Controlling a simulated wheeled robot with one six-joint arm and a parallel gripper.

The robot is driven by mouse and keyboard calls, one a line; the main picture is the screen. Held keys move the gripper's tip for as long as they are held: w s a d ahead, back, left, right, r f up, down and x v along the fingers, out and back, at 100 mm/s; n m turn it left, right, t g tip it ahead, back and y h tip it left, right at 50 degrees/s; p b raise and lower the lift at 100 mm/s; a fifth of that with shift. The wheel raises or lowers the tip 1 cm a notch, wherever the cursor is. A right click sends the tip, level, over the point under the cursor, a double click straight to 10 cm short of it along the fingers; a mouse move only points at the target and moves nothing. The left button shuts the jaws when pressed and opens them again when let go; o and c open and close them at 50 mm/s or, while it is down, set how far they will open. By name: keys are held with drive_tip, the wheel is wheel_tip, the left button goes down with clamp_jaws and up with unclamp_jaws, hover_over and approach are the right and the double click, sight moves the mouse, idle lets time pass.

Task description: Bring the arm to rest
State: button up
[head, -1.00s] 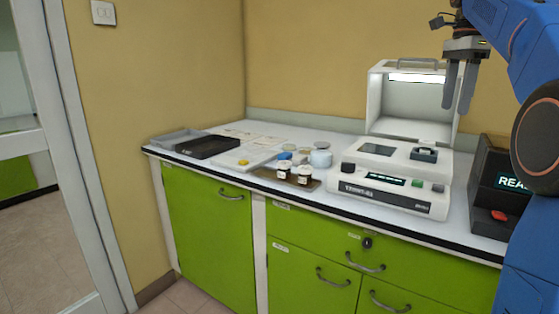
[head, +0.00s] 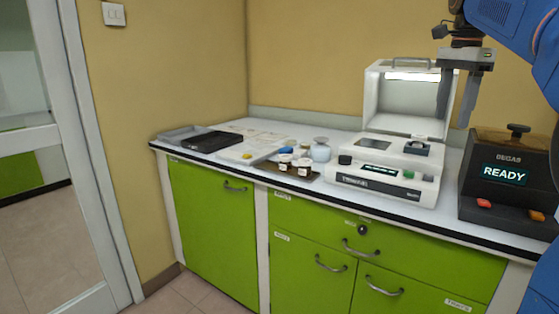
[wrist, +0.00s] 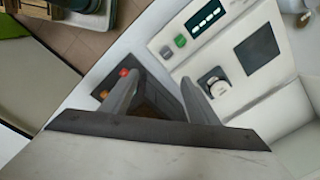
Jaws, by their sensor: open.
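My gripper (head: 456,112) hangs at the upper right of the head view, fingers pointing down. Its two fingers are apart with nothing between them. It is in the air, in front of the right side of the white analyser (head: 385,180) with its raised lid. In the wrist view, the two fingers (wrist: 160,88) reach up from a dark bar, spread and empty. The black box (wrist: 158,100) shows partly between and behind them. The analyser (wrist: 275,95) lies to the right in that view.
The black box marked DEGAS (head: 490,155) reads READY and stands right of the analyser. Two labelled jars (head: 303,168) sit on a dark tray left of it. A black tray (head: 209,142) lies farther left. The air around my gripper looks clear.

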drive_tip(key=s+a+f+n+t, duration=0.1)
drive_tip(key=s+a+f+n, duration=0.3)
drive_tip(key=s+f, duration=0.5)
drive_tip(key=s+a+f+n+t, duration=0.1)
drive_tip(key=s+a+f+n, duration=0.3)
drive_tip(key=f, duration=1.1)
drive_tip(key=s+a+f+n+t, duration=0.2)
drive_tip(key=s+a+f+n, duration=0.2)
drive_tip(key=s+f+n, duration=0.4)
drive_tip(key=s+f, duration=0.4)
drive_tip(key=s, duration=0.2)
drive_tip(key=shift+s+a+f+n, duration=0.15)
drive_tip(key=shift+a+f+n, duration=0.2)
drive_tip(key=shift+a+n, duration=0.05)
